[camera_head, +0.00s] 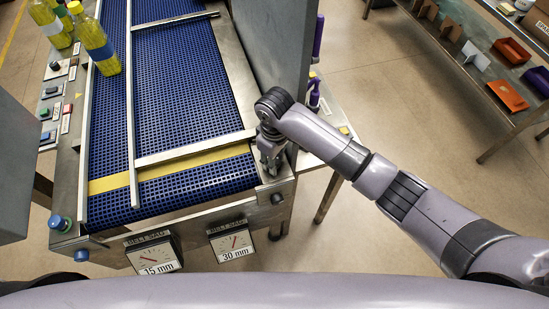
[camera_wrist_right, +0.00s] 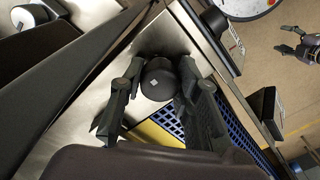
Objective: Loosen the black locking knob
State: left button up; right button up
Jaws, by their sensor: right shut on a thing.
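The black locking knob (camera_wrist_right: 158,80) sits on the metal frame, a round black cap with a small pale square mark in its middle. My right gripper (camera_wrist_right: 154,88) has a finger on each side of it and is shut on it. In the head view the right gripper (camera_head: 270,162) points down at the near right corner of the conveyor and hides the knob. The metal lane divider (camera_head: 131,110) runs along the blue belt (camera_head: 187,100), with crossbars to the right rail. A small gripper, apparently my left one (camera_wrist_right: 296,47), shows over the floor in the right wrist view.
Two belt sag gauges (camera_head: 153,254) (camera_head: 231,241) hang at the conveyor's front. Another dark knob (camera_head: 277,198) is on the front face. Yellow bottles (camera_head: 95,42) stand at the far left. A grey upright panel (camera_head: 275,45) rises beyond my right gripper. A table with orange trays (camera_head: 507,95) is at right.

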jog(key=shift+f+n, duration=0.1)
jog(key=shift+n, duration=0.5)
jog(key=shift+s, duration=0.1)
jog(key=o, duration=1.2)
jog(key=shift+r, duration=0.25)
notch_tip(320, 180, up, 12)
jog(key=shift+f, duration=0.2)
